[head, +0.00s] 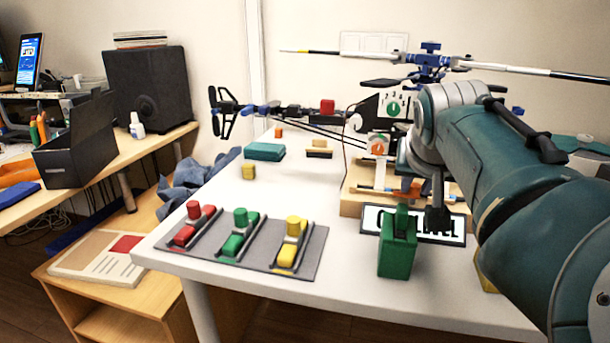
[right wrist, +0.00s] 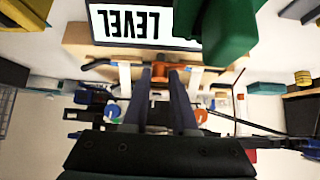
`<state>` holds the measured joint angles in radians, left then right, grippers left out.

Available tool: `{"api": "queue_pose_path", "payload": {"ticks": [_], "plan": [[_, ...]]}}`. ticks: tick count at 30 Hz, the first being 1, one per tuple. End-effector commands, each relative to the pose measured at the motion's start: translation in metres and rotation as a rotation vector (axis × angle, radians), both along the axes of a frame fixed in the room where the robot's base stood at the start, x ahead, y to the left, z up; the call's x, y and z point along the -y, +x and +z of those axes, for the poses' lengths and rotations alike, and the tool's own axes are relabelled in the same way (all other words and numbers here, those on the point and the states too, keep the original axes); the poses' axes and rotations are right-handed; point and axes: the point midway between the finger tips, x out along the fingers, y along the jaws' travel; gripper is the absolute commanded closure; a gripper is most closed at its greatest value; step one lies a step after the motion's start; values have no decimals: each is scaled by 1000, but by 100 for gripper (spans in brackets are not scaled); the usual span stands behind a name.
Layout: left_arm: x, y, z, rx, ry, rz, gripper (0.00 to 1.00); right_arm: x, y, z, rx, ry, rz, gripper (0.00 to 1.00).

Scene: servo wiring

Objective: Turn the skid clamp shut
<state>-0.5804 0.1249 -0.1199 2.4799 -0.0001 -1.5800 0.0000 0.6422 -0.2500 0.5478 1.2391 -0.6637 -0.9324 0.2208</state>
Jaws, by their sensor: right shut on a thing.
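The skid clamp (right wrist: 160,72) shows as a small orange piece between my right fingertips in the right wrist view, beside the edge of the wooden stand. In the head view, an orange part (head: 405,187) shows at the same stand. My right gripper (right wrist: 161,80) points at the stand and is shut on the clamp. Its fingers cover part of the clamp, so its turn angle is hard to tell. The model helicopter (head: 430,65) stands over the wooden stand (head: 352,203), partly hidden by my right arm. My left gripper is not in view.
A LEVEL sign (head: 455,236) lies in front of the stand, with a green block (head: 397,255) close by. A grey mat (head: 262,222) with red, green and yellow pieces lies at the front left. The white table is clear between mat and stand.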

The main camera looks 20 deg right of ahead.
Motion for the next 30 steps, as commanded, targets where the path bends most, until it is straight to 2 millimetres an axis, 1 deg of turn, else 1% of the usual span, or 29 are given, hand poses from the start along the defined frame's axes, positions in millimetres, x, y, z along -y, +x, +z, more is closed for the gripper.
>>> {"api": "queue_pose_path", "payload": {"ticks": [1, 5, 8, 15, 18, 24, 30], "plan": [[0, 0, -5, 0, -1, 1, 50, -1, 1, -3, -1, 0, -18, 100], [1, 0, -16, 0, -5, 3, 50, -3, 2, -5, 0, 1, -93, 100], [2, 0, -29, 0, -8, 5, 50, -4, 3, -7, 0, -1, -168, 100], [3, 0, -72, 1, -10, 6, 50, -6, 7, -9, 1, -4, -366, 100], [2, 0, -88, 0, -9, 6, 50, -6, 8, -8, 1, -2, -437, 100], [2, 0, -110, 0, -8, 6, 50, -7, 9, -6, -2, -2, -535, 100], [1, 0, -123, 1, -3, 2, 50, -7, 10, -4, -3, -2, -594, 100]]}}
